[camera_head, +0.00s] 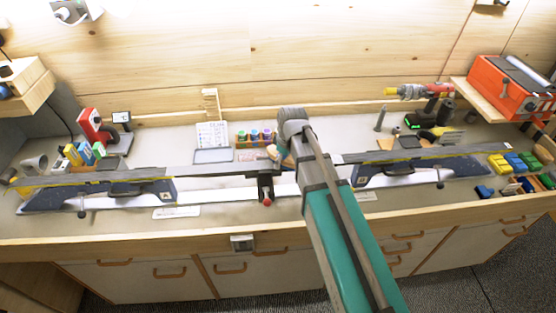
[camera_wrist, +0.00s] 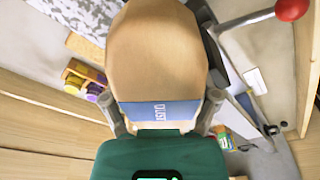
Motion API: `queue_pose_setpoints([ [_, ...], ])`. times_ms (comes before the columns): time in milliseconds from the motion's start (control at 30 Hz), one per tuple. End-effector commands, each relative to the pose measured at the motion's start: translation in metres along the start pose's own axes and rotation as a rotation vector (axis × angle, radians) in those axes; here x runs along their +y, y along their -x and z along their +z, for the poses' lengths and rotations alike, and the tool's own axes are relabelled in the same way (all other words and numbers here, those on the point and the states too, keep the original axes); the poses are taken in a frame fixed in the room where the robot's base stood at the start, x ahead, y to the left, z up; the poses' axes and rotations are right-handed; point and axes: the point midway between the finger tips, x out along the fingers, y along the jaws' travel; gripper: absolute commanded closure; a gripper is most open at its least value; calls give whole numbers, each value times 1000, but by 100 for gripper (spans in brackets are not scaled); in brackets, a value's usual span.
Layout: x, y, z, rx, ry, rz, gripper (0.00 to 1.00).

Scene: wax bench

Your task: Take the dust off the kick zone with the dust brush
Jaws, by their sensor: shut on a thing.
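My gripper (camera_wrist: 164,110) is shut on the dust brush (camera_wrist: 160,60), a rounded light-wood block with a blue label reading DUST. In the head view the brush (camera_head: 272,151) shows as a small tan shape at the end of my arm, beside the middle of the ski. The long dark ski (camera_head: 215,173) lies across the bench on supports, its middle partly hidden by my arm. The kick zone's bounds and any dust on it cannot be made out. The bristles are hidden, so I cannot tell whether they touch the ski.
A centre clamp with a red knob (camera_head: 267,202) stands at the ski's middle; the knob also shows in the wrist view (camera_wrist: 292,8). Blue-based supports stand left (camera_head: 150,192) and right (camera_head: 365,178). Coloured jars (camera_head: 255,136) stand behind, and coloured blocks (camera_head: 515,162) lie at the right.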

Motion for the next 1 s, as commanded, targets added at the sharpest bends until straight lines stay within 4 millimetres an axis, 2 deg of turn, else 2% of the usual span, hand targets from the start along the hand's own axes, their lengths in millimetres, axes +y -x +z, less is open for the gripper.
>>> queue_pose_setpoints([
  [667,7,2,8,1,-1,0,60],
  [1000,20,2,24,1,-2,0,60],
])
